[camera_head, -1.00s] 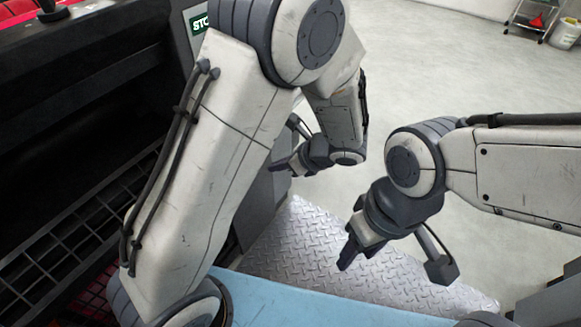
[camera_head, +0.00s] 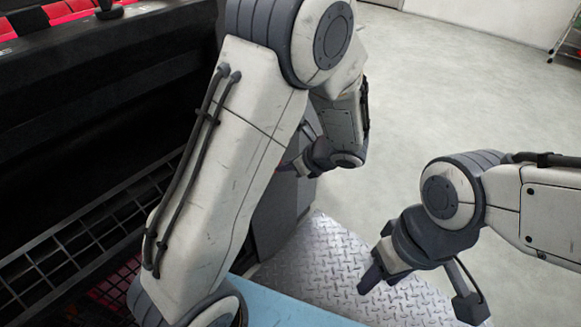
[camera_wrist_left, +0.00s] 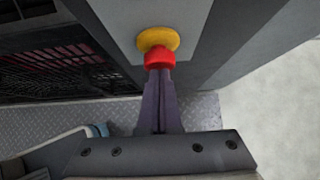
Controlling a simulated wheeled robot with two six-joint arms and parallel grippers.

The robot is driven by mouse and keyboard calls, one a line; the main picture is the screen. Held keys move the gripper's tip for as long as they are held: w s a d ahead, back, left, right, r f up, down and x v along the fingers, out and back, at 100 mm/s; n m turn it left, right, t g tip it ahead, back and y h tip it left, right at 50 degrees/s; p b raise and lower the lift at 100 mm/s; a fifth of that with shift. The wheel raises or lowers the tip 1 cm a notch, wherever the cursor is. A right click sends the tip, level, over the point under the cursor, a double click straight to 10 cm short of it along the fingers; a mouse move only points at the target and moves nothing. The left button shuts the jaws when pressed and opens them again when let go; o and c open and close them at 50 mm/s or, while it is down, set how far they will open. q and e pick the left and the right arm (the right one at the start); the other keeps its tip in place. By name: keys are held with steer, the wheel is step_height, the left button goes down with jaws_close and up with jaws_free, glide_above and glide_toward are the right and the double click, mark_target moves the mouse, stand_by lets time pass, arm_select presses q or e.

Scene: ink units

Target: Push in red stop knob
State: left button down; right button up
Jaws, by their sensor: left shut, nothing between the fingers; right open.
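The red stop knob (camera_wrist_left: 159,57) sits on a yellow round base (camera_wrist_left: 158,39) on a grey panel in the left wrist view. My left gripper (camera_wrist_left: 160,78) is shut and empty. Its fingertips point at the knob and appear to meet its near face; I cannot tell whether they press on it. In the head view the left gripper (camera_head: 297,165) is at the side of the grey cabinet, partly hidden behind my left arm, and the knob cannot be made out clearly. My right gripper (camera_head: 374,276) is open and empty above the metal floor plate.
The dark machine with a black wire grid (camera_head: 75,255) fills the left side. A diamond-pattern metal plate (camera_head: 325,262) lies below the grippers. The pale floor (camera_head: 440,90) is clear at the right. A rack stands at the far top right.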

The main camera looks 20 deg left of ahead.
arm_select(q)
steer(key=shift+a, duration=0.15)
steer(key=d+f+p+v, duration=0.2)
steer(key=p+v, duration=0.3)
steer(key=v, duration=0.8)
steer(key=shift+s, duration=0.35)
steer(key=shift+s, duration=0.1)
steer(key=s+d+r+n+g+h, duration=0.1)
steer(key=s+d+r+n+h, duration=0.15)
steer(key=s+n, duration=0.35)
steer(key=s+d+r+n+g+h, duration=0.1)
steer(key=s+r+n+h, duration=0.2)
steer(key=s, duration=0.4)
steer(key=s+d+r+n+g+h, duration=0.1)
steer(key=s+d+n+h, duration=0.1)
steer(key=s+n+h, duration=0.4)
step_height(320, 180, up, 31)
steer(key=s+y+p, duration=0.1)
steer(key=y+p, duration=0.1)
steer(key=p, duration=2.9)
steer(key=shift+s+d, duration=0.3)
